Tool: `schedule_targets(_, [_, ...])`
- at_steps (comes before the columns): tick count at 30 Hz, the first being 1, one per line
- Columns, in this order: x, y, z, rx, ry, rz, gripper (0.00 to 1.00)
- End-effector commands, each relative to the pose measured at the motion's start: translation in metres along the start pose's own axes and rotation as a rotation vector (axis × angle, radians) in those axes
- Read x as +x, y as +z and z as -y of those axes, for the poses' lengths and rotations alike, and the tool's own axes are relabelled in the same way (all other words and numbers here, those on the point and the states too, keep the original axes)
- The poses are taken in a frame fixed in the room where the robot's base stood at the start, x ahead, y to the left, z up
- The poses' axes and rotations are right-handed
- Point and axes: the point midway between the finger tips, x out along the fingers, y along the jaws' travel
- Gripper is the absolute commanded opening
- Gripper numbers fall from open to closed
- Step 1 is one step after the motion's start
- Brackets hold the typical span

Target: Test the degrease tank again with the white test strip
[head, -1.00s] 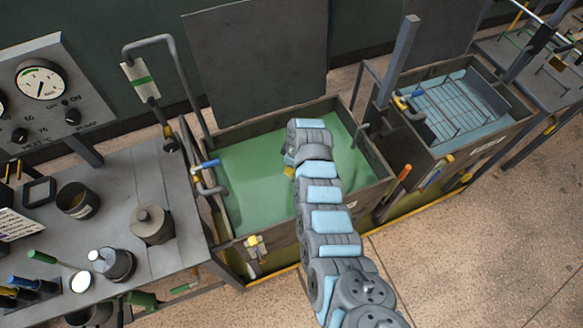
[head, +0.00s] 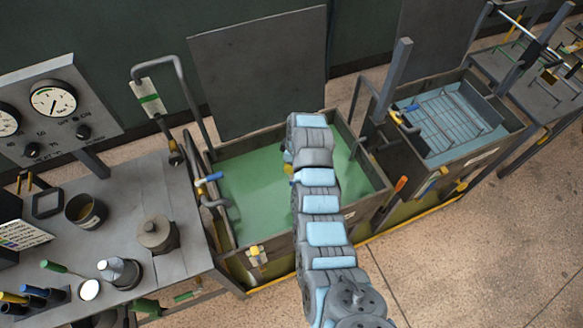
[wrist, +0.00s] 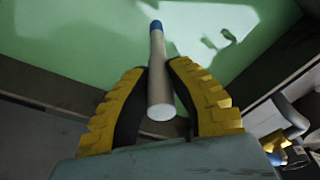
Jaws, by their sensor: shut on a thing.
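The green-filled tank (head: 236,243), which I take to be the degrease tank, stands in the middle of the head view with its lid plate upright behind it. My arm reaches over it, and my gripper (head: 291,170) is mostly hidden behind my own wrist there. In the wrist view my gripper (wrist: 158,70) has its yellow fingers shut on a white, round-ended stick with a blue tip, the test strip (wrist: 160,85). The blue tip points away from my gripper and appears against the green liquid. I cannot tell whether the tip touches the liquid.
A blue-filled tank (head: 510,138) with a wire rack stands to the right. A grey bench (head: 118,205) with pots and tools is at the left, below a gauge panel (head: 75,110). A bent pipe (head: 182,75) rises at the tank's back left. Floor is clear at lower right.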

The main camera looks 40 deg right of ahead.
Motion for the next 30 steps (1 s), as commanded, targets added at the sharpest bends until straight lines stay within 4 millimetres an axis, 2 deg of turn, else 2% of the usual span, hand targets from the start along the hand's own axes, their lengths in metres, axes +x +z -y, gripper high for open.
schedule_targets(24, [-0.079, -0.012, 0.0, 0.0, 0.0, 0.0, 0.0])
schedule_targets(30, [-0.092, -0.014, 0.0, -0.001, -0.001, 0.0, 0.0])
